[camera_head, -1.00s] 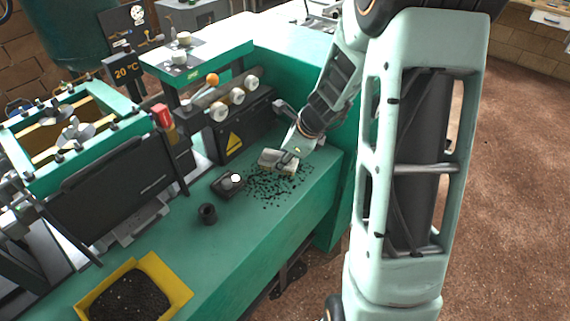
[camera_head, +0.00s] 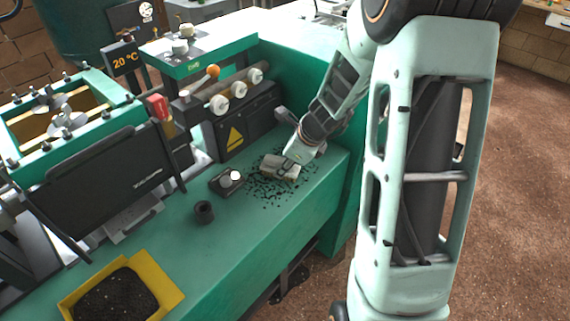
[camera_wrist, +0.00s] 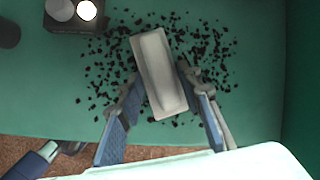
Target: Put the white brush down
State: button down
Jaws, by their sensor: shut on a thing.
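The white brush (camera_head: 280,168) is a pale rectangular block at the green bench, among scattered black bits. In the wrist view the brush (camera_wrist: 158,72) lies slightly tilted between my two blue-grey fingers. My gripper (camera_wrist: 160,84) is shut on its near half, one finger at each long side. In the head view my gripper (camera_head: 292,160) comes down on the brush from the upper right. The underside of the brush is hidden, and I cannot tell whether it touches the bench.
Black bits (camera_head: 262,190) lie around the brush on the bench (camera_head: 240,235). A small dark box with a white knob (camera_head: 227,182) and a black ring (camera_head: 204,212) stand to the left. A roller machine (camera_head: 236,118) stands behind. A yellow tray of dark grains (camera_head: 165,280) is at front left.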

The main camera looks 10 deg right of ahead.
jog(key=shift+f, duration=0.25)
jog(key=c, duration=1.4)
grip_release()
jog(key=shift+r, duration=0.1)
jog(key=shift+r, duration=0.1)
jog(key=shift+r, duration=0.35)
jog(key=p+v, duration=0.3)
jog(key=v, duration=0.8)
jog(key=shift+s+d+r+p, duration=0.15)
jog(key=shift+s+d+p, duration=0.05)
jog(key=shift+p, duration=0.15)
